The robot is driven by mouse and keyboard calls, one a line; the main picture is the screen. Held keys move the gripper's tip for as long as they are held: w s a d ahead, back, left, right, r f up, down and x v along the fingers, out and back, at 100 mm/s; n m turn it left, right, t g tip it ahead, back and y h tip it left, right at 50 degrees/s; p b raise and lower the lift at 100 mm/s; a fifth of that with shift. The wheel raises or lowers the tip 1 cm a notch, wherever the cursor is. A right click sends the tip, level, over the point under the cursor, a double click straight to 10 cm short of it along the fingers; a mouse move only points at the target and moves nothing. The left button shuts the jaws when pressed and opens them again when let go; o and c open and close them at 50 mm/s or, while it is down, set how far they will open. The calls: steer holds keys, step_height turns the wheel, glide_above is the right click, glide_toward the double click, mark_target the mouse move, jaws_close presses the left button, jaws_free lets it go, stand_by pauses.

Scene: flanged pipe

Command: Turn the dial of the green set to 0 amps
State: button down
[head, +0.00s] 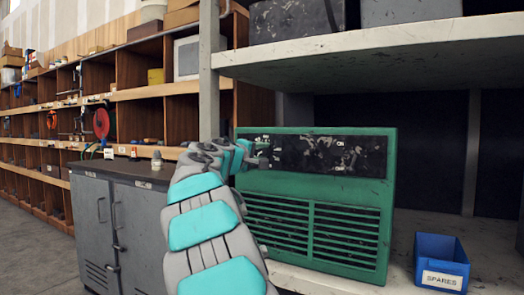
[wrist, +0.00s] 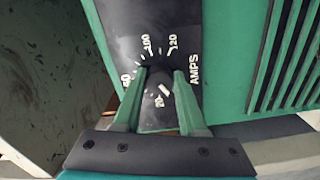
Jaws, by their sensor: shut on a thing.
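The green set (head: 315,215) stands on a shelf, with a dark, worn panel across its upper front. The dial (wrist: 158,86) is a dark knob on that panel, with white numbers around it and the word AMPS (wrist: 194,70) beside it. I can read 100 and 120 beyond the fingertips. A short white mark shows on the knob between the fingers, but I cannot tell which value it points to. My gripper (wrist: 159,76) is shut on the dial, one green finger on each side. In the head view my gripper (head: 255,162) is at the panel's left end.
A blue SPARES bin (head: 441,262) sits on the shelf right of the set. A shelf board (head: 380,62) runs above it, with a grey upright (head: 209,70) at left. A grey cabinet (head: 120,220) stands left of my arm.

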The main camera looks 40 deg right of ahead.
stand_by(0.4)
steer(key=shift+c, duration=2.3)
jaws_free()
steer(key=b+v, duration=0.1)
steer(key=v, duration=0.7)
